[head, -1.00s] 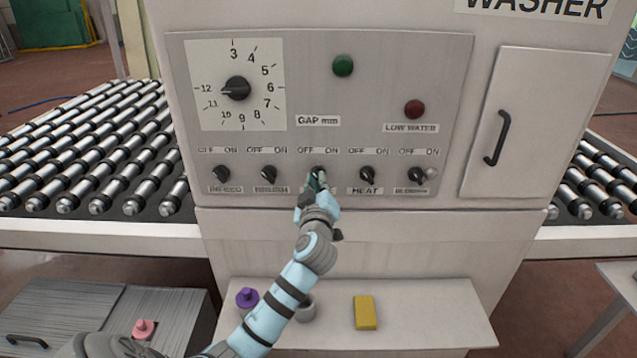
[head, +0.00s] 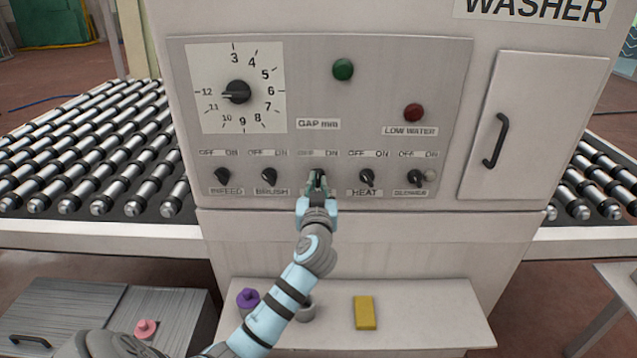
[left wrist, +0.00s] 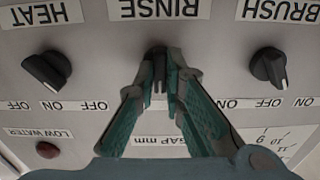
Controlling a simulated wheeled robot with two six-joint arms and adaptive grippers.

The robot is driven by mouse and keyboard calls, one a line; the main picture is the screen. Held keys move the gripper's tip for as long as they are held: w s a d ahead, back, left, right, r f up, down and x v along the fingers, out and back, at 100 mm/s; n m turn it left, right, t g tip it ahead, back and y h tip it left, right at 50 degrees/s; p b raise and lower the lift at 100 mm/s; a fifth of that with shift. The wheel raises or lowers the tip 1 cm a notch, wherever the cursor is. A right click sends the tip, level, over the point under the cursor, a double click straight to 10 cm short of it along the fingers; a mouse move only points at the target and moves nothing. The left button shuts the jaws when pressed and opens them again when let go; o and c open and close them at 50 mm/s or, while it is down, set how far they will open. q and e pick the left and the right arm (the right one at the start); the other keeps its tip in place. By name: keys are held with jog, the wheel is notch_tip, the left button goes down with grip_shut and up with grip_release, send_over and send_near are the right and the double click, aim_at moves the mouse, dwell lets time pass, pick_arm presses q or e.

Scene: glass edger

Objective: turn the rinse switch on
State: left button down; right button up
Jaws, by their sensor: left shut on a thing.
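The rinse switch (left wrist: 158,62) is a dark rotary knob below the GAP mm label, in the middle of the row of switches. In the left wrist view, which shows the panel upside down, it sits under the RINSE label, and its pointer looks about midway between OFF and ON. My left gripper (head: 317,181) is shut on this knob, with one teal finger on each side of it in the left wrist view (left wrist: 162,72). In the head view the fingers hide most of the knob and its label. My right gripper is not in view.
The brush switch (head: 269,175) and heat switch (head: 367,177) flank it closely. A gap dial (head: 237,91), green lamp (head: 343,69) and red lamp (head: 414,112) are higher up.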

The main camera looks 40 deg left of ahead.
pick_arm(q)
jog(key=m+p, duration=0.1)
jog(key=m, duration=0.2)
jog(key=shift+r+m, duration=0.1)
jog(key=shift+m, duration=0.2)
jog(key=shift+m+p, duration=0.55)
jog(key=shift+m, duration=1.05)
jog(key=c, duration=1.7)
grip_release()
jog(key=shift+d, duration=0.1)
jog(key=v, duration=1.2)
